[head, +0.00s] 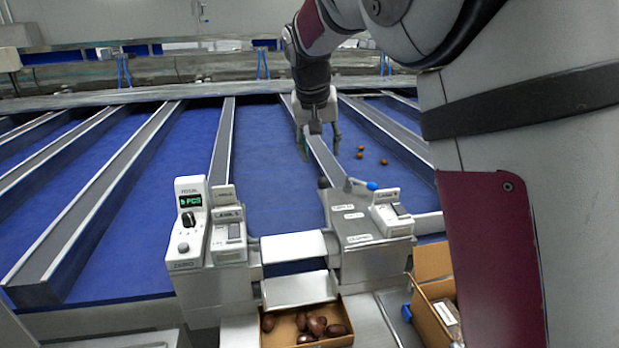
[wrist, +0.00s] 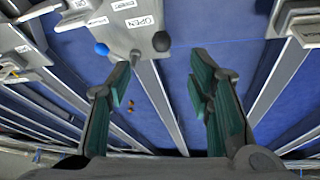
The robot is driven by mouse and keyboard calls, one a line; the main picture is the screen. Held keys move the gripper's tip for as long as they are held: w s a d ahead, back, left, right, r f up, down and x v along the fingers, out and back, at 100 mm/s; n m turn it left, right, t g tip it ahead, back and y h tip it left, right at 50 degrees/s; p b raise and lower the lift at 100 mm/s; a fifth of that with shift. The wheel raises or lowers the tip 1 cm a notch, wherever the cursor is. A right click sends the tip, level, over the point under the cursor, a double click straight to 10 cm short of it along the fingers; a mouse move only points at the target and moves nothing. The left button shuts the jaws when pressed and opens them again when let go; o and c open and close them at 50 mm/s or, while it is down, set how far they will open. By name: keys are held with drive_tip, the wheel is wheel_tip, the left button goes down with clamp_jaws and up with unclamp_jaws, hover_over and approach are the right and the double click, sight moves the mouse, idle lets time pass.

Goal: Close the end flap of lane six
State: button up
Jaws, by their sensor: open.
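In the head view, two pale flap plates, an upper one (head: 293,247) and a lower one (head: 300,289), sit at the near end of the middle blue lane. Which lane number this is, I cannot read surely. To their right a grey control housing (head: 362,238) carries a lever with a black knob (head: 323,183) and a blue knob (head: 372,186). The wrist view shows the black knob (wrist: 161,41), the blue knob (wrist: 102,49) and an "OPEN" label (wrist: 140,21). My gripper (head: 319,150) is open and empty beyond the knobs, above the lane divider; its green-padded fingers (wrist: 163,82) touch nothing visible.
A counter unit (head: 190,222) stands left of the flap plates. A cardboard box (head: 347,309) with several dark dates lies below. Another open carton (head: 432,262) is at right. A few small dates (head: 384,162) lie on the right lane. Raised dividers (head: 222,150) separate the lanes.

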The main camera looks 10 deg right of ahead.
sight(323, 179)
drive_tip(key=x, duration=0.9)
drive_tip(key=p+x, duration=0.1)
drive_tip(key=x, duration=0.4)
drive_tip(key=shift+w, duration=0.3)
clamp_jaws()
